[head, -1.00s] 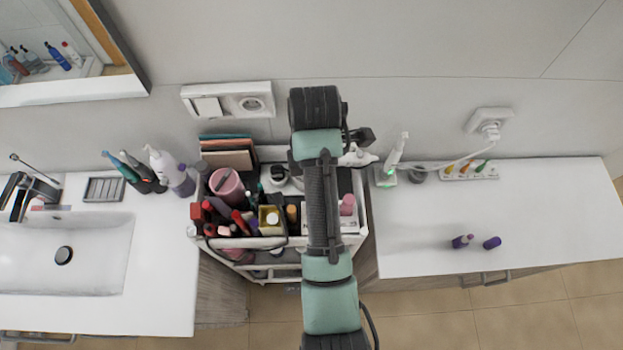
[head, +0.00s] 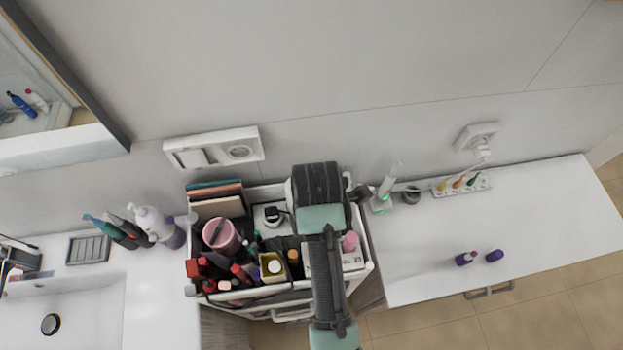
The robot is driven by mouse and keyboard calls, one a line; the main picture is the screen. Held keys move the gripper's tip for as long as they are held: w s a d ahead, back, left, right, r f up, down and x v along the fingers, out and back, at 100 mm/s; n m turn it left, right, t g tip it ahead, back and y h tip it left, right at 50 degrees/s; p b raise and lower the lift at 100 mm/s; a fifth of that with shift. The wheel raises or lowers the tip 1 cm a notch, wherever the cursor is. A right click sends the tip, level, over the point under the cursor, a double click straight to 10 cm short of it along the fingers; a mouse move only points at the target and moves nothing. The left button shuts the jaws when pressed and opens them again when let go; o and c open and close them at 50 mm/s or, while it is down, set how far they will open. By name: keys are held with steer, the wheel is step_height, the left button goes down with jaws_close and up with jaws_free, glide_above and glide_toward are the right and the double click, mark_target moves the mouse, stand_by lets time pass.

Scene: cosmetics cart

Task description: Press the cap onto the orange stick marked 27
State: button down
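A white holder (head: 484,187) on the right counter bears several small coloured sticks. One of them looks orange (head: 458,182), between a yellow one (head: 443,186) and a green one (head: 474,180). No number 27 can be read, and I cannot tell whether any stick wears a cap. A small purple bottle (head: 464,259) and a separate purple piece (head: 494,255) lie near the counter's front edge; I cannot tell if the piece is a cap. My arm reaches over the cart, and its fingers do not show.
A cosmetics cart (head: 368,268) crowded with bottles and a pink cup (head: 222,236) stands under my arm. A lit white device (head: 383,200) and a dark round jar (head: 411,195) stand left of the holder. The middle of the right counter (head: 430,245) is clear.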

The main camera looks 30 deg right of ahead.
steer(key=shift+f+b, duration=0.55)
steer(key=shift+f, duration=1.8)
stand_by(2.7)
steer(key=c, duration=0.5)
jaws_free()
steer(key=shift+c, duration=0.2)
steer(key=shift+o, duration=0.3)
steer(key=o, duration=0.4)
steer(key=shift+r+p, duration=0.6)
steer(key=shift+r, duration=3.4)
